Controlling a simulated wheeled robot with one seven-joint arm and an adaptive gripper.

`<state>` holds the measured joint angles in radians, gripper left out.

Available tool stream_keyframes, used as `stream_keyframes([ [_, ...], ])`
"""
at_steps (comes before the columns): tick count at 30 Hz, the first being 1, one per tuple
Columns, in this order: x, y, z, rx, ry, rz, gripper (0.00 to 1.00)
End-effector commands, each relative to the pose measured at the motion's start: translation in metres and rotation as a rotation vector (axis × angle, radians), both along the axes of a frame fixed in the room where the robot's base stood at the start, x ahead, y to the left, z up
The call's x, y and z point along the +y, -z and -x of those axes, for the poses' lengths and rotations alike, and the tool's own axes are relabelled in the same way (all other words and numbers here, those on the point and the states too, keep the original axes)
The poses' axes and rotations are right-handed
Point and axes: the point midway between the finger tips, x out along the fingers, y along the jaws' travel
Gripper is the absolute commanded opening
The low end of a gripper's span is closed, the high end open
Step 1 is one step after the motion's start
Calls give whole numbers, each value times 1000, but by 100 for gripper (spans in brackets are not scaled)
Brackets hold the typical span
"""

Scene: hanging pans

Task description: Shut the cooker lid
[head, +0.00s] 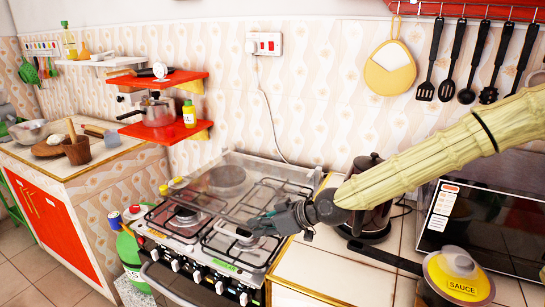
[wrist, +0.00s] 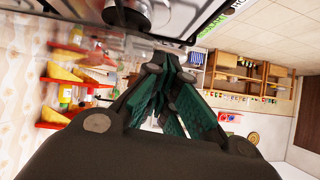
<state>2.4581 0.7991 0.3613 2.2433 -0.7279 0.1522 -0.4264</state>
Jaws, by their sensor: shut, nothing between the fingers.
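The cooker (head: 185,262) is a black-and-white stove with a row of knobs on its front. Its see-through glass lid (head: 228,178) is low over the back and middle of the hob, with burners and grates showing through. I cannot tell whether it lies fully flat. My gripper (head: 250,225) is shut and empty above the right front of the hob, by the lid's right front side. Contact with the lid is not clear. In the wrist view my gripper's dark green fingers (wrist: 162,98) are together, and a dark cooker edge shows above them.
A dark kettle (head: 368,200) and a microwave (head: 485,215) stand right of the cooker, with a sauce-labelled pan (head: 455,275) in front. A green bottle (head: 128,250) stands at the cooker's left front. Red shelves (head: 165,131) hang behind left. Utensils hang at upper right.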

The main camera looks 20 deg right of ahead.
Motion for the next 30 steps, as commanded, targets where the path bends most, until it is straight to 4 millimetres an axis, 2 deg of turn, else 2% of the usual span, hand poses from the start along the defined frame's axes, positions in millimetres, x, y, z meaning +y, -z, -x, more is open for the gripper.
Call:
stream_keyframes([
  [3,1,13,1,1,1,-1,0],
  [10,2,23,2,1,0,-1,0],
  [30,2,23,3,5,-2,1,0],
])
